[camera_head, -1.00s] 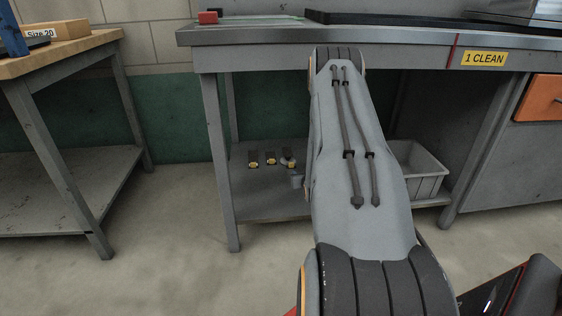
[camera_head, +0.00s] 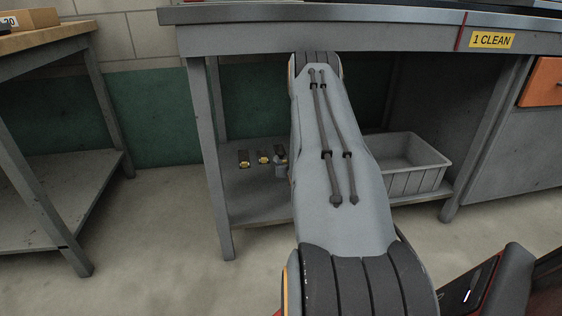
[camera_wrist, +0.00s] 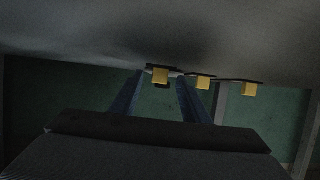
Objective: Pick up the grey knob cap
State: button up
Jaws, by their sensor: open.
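Three dark holders with yellow blocks stand in a row on the low shelf under the bench. The holder nearest my arm (camera_head: 281,150) is partly hidden by it. A small pale grey shape, perhaps the grey knob cap (camera_wrist: 177,73), shows only as a thin sliver behind the left yellow block (camera_wrist: 160,76) in the wrist view. That view looks upside down, with the shelf surface at the top. My gripper (camera_wrist: 161,78) is open, its two blue fingers reaching towards this block, one on each side. I cannot tell whether they touch anything. In the head view my arm hides most of the gripper.
A grey bin (camera_head: 420,165) stands on the shelf (camera_head: 255,205) right of my arm. The bench top (camera_head: 380,33) is above, with a leg (camera_head: 220,190) left of the holders. Another table (camera_head: 50,175) stands at the left. Bare floor lies between them.

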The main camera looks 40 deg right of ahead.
jog(key=shift+w+d+f, duration=0.2)
jog(key=shift+w+d, duration=0.1)
jog(key=shift+w, duration=0.15)
jog(key=shift+c, duration=0.2)
grip_shut()
jog(key=shift+r, duration=0.1)
